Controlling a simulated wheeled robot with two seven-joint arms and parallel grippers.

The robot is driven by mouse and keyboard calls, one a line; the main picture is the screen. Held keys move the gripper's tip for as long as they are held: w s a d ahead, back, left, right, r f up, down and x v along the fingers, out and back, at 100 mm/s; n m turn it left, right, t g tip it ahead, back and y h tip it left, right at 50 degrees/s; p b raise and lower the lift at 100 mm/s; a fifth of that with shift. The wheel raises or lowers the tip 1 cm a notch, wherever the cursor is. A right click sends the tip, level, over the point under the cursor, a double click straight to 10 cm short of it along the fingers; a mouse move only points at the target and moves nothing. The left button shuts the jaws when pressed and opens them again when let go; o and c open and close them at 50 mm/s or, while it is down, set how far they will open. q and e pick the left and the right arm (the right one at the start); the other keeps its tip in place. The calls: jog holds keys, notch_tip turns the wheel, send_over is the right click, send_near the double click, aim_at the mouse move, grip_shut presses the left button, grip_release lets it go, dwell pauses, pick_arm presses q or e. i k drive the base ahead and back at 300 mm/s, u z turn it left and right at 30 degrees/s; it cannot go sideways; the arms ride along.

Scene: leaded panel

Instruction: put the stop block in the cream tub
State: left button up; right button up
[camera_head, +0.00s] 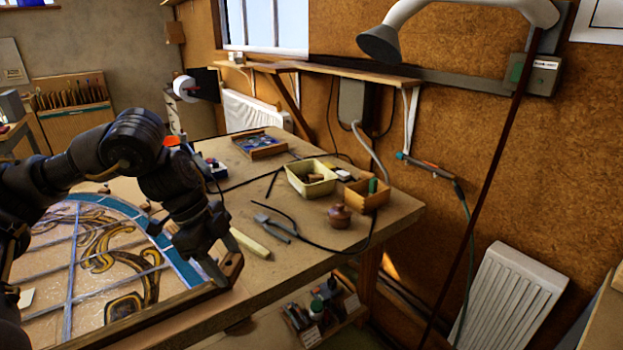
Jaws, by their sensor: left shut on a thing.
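My left gripper (222,272) reaches down at the near right corner of the leaded panel (95,262). It is shut on a small brown wooden block (234,265), which looks like the stop block, at the table's front edge. The fingers hide part of the block, and I cannot tell whether it touches the bench or the panel's frame. The cream tub (296,184) stands open on the bench, farther back and to the right of the gripper, with a few small brownish things in it. My right gripper is not in view.
A pale wooden strip (250,242), pliers (274,228) and a black cable lie between gripper and tub. A brown lidded pot (340,216) and a wooden box (367,198) stand right of the tub. A tray of coloured glass (258,146) lies behind.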

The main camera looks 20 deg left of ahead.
aim_at(306, 178)
jog(key=i, duration=1.9)
